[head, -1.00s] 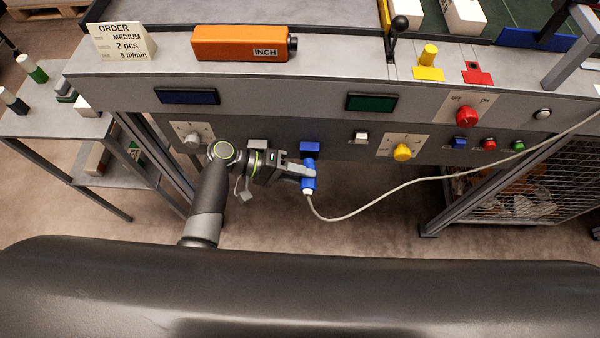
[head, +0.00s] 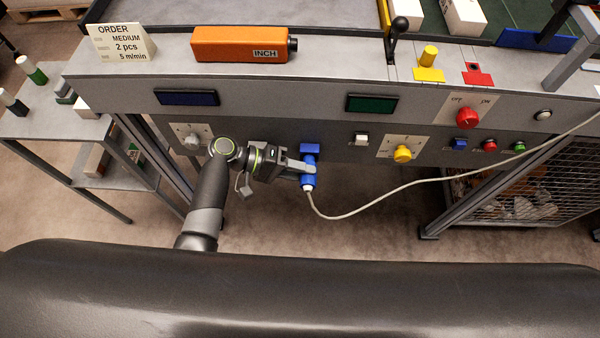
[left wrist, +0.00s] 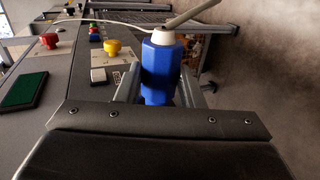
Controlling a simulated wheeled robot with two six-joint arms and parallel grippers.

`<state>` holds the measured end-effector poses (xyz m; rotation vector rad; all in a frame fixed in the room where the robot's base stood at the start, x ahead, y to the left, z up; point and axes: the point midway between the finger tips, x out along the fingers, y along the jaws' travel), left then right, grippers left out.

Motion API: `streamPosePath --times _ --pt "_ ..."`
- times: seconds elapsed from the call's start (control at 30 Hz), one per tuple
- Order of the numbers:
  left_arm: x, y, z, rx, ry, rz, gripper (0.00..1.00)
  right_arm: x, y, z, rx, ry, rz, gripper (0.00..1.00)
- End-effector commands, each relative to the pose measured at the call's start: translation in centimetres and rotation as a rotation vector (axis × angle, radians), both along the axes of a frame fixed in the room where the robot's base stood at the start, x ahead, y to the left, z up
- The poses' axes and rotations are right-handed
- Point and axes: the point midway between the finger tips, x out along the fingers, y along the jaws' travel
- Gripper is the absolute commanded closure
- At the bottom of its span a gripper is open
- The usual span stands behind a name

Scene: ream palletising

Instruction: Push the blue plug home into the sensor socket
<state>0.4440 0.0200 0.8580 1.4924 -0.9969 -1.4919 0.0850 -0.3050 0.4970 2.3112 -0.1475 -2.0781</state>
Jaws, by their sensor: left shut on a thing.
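The blue plug (head: 308,181) has a white collar and a pale cable at its near end. It is at the front panel of the machine, lined up with the blue sensor socket (head: 310,149). My left gripper (head: 304,171) comes in from the left and is shut on the plug. In the left wrist view the plug (left wrist: 160,72) stands between the two fingers (left wrist: 160,90), with its collar and cable at the top. The plug looks close against the socket, but the fingers hide the join, so I cannot tell how deep it sits. My right gripper is not in view.
The cable (head: 390,190) runs right and up past the panel. A yellow knob (head: 403,153) and a white button (head: 361,138) are right of the socket, a grey knob (head: 191,141) left. A wire-mesh cage (head: 515,185) stands lower right.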

Motion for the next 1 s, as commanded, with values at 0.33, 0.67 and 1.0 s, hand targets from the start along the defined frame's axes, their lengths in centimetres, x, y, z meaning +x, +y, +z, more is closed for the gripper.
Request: streamPosePath --times 0.33,0.67,1.0 --pt "0.9 0.0 0.0 0.000 0.000 0.000 1.00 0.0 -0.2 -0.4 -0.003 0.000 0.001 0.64" --pt "1.8 0.0 0.0 0.000 0.000 0.001 1.00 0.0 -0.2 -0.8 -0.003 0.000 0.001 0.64" --pt "1.9 0.0 0.0 0.000 0.000 0.000 0.40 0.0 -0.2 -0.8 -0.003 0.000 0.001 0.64"
